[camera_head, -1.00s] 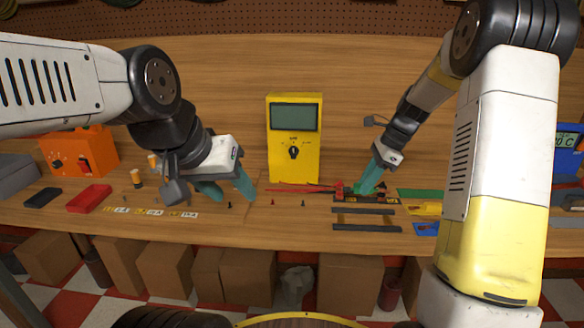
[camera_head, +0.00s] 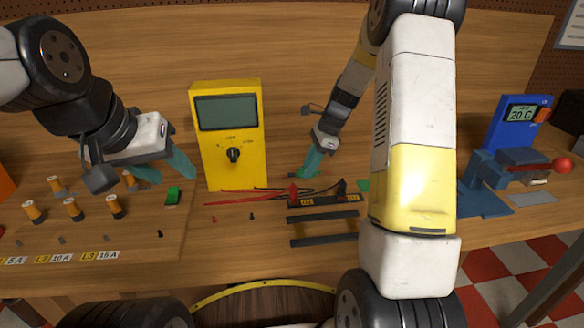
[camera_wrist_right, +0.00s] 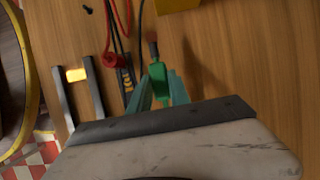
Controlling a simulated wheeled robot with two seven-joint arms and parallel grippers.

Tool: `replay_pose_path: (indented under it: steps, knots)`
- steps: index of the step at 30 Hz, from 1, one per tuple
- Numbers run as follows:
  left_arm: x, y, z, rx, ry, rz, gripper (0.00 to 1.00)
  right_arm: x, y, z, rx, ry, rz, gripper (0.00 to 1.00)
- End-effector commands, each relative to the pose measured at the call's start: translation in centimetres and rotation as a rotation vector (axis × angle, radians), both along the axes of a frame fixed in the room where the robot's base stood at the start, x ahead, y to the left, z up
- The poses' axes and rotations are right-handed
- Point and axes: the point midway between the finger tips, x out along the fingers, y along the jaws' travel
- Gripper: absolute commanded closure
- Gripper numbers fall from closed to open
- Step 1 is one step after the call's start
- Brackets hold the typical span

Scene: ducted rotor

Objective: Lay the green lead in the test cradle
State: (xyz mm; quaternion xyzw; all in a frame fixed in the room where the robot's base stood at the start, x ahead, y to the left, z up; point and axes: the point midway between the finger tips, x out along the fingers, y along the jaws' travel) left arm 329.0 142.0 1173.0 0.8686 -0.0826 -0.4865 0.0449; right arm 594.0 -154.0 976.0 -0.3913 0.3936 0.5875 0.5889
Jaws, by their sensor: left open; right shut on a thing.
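My right gripper (camera_head: 307,172) is shut on a green lead piece (camera_wrist_right: 158,78) with a dark tip, seen between its fingers in the right wrist view. In the head view it is behind a dark rack (camera_head: 322,200) with yellow labels, which holds a red plug (camera_head: 293,193) and a black plug (camera_head: 341,187). Two dark parallel bars (camera_head: 322,217) lie in front of the rack; I cannot tell which of these is the test cradle. My left gripper (camera_head: 160,172) is open and empty, left of the yellow meter.
The yellow meter (camera_head: 230,135) stands behind, with red and black leads (camera_head: 235,196) running toward the rack. A small green block (camera_head: 172,195) is below my left gripper, near several orange-and-black cylinders (camera_head: 73,209). A blue vise-like tool (camera_head: 505,172) stands at the right.

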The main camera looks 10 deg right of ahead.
Motion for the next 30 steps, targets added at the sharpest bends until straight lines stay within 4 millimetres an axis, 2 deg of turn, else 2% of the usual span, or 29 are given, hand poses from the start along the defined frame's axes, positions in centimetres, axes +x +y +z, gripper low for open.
replay_pose_path:
  steps: [5,10,21,22,24,30]
  knots:
    - [0.0,0.0,0.0,0.000,0.000,0.000,0.52,0.0,0.0,-1.5,0.000,0.001,-0.001,1.00]
    - [0.0,0.0,0.0,0.000,0.000,0.000,0.52,-0.1,0.0,-3.8,0.000,0.002,0.001,1.00]
    - [0.0,0.0,0.0,0.000,0.000,0.000,0.52,0.0,0.0,-4.3,0.000,0.000,0.000,1.00]
    - [0.0,0.0,0.0,0.000,0.000,0.000,0.52,0.0,0.0,-4.3,0.000,-0.001,0.000,0.71]
    - [0.0,0.0,0.0,0.000,0.000,0.000,0.52,0.0,0.0,-4.3,0.000,-0.001,0.000,0.57]
    - [0.0,0.0,0.0,0.000,0.000,0.000,0.52,0.0,0.0,-4.2,0.000,-0.001,0.000,0.55]
